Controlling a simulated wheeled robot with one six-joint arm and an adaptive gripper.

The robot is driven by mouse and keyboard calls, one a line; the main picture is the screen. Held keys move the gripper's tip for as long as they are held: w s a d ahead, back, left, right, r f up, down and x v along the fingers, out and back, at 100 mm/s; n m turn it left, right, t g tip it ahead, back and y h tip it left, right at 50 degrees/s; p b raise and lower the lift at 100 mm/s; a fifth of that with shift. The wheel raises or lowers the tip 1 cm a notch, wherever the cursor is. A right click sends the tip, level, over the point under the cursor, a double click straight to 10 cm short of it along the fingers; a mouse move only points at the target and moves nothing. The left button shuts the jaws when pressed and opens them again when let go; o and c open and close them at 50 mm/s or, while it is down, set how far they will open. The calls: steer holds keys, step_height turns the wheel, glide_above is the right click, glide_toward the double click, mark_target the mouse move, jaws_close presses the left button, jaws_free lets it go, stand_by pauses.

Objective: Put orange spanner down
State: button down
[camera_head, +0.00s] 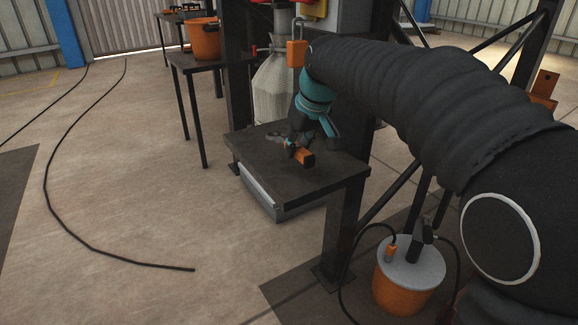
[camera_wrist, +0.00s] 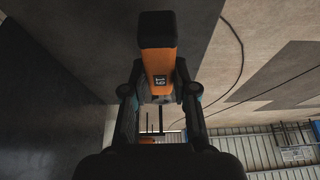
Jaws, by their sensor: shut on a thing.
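The orange spanner (camera_wrist: 158,66) is in my gripper (camera_wrist: 160,92). In the wrist view its orange shaft, marked 19, stands between the two fingers, with a dark end at the top of the picture. In the head view the spanner (camera_head: 302,156) shows as a short orange piece at my gripper (camera_head: 291,146), over the dark table (camera_head: 265,172). My gripper is shut on it. I cannot tell whether the spanner touches the tabletop. Part of the spanner is hidden by the fingers.
A drawer or box (camera_head: 262,190) sits under the tabletop. An orange bucket (camera_head: 204,42) stands on a table behind. A lidded orange bucket (camera_head: 402,293) is on the floor at the lower right. Black cables (camera_head: 62,222) lie on the open floor at left.

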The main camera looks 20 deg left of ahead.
mark_target(286, 174)
steer(key=shift+s+a+f, duration=0.2)
steer(key=shift+a+f, duration=0.45)
steer(key=shift+a, duration=0.3)
steer(key=shift+f+b, duration=0.5)
steer(key=shift+f, duration=1.5)
steer(key=c, duration=0.9)
jaws_free()
steer(key=p+v, duration=0.2)
steer(key=v, duration=1)
steer(key=shift+d, duration=0.1)
